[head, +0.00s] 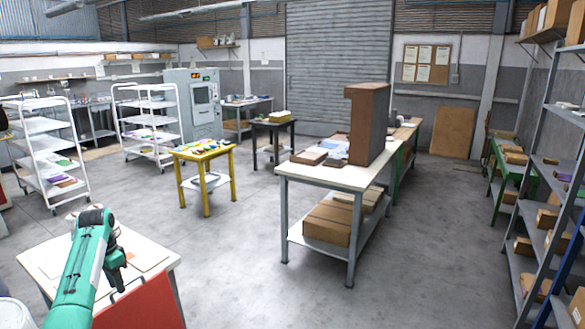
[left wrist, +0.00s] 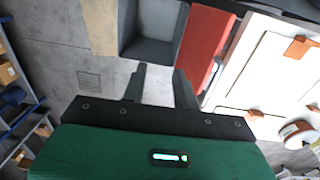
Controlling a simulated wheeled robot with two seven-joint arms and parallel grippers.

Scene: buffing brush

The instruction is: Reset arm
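My left arm comes in from the lower left in the head view, with its dark left gripper (head: 117,280) beside the near white table (head: 50,255). In the left wrist view the two fingers of the left gripper (left wrist: 160,85) stand apart with nothing between them, and grey floor shows behind them. My right gripper is in neither view. No buffing brush can be made out for certain.
A red panel (head: 145,305) stands at the near table's front; a red surface (left wrist: 205,45) and a dark grey bin (left wrist: 152,30) show in the wrist view. A white workbench (head: 330,178), a yellow table (head: 203,155) and right-hand shelves (head: 545,200) surround open floor (head: 240,250).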

